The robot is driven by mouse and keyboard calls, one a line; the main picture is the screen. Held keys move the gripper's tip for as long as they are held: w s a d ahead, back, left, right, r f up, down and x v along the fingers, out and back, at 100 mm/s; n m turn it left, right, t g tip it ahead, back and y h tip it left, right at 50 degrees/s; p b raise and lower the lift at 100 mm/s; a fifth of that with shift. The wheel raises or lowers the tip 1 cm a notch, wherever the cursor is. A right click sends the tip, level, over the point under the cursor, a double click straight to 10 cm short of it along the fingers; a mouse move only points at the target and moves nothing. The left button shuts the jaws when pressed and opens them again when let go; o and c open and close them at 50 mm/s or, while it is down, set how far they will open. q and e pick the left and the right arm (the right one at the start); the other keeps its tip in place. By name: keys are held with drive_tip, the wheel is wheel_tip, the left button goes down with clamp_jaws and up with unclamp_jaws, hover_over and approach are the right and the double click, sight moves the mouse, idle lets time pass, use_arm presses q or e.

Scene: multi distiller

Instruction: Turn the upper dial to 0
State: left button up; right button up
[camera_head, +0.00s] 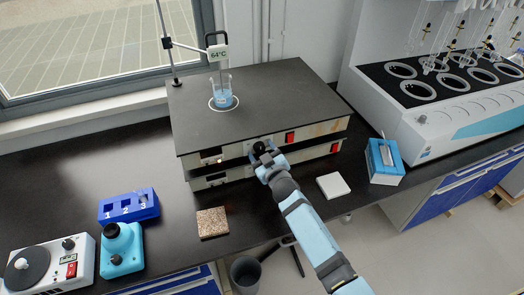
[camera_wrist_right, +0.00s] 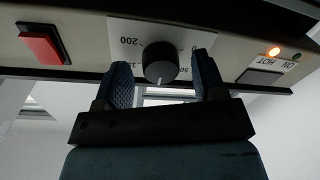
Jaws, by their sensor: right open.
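Two flat hot plates are stacked on the bench, the upper hot plate (camera_head: 262,85) above the lower hot plate (camera_head: 222,178). A round black dial (camera_wrist_right: 160,62) shows in the wrist view on a pale panel with numbers, 200 among them. My right gripper (camera_head: 265,158) is at the front panels in the head view and largely hides the dial area there. In the wrist view my right gripper (camera_wrist_right: 163,82) is open, one finger on each side of the dial, with visible gaps. I cannot tell the dial's exact setting. My left gripper is out of view.
A beaker of blue liquid (camera_head: 222,94) stands on the upper plate under a probe reading 64°C. A red switch (camera_wrist_right: 42,44) and a lit orange lamp (camera_wrist_right: 274,51) flank the dial. A brown tile (camera_head: 212,222) and white tile (camera_head: 333,185) lie in front.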

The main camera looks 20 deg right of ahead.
drive_tip(key=shift+w, duration=0.2)
drive_tip(key=shift+c, duration=0.2)
drive_tip(key=c, duration=0.9)
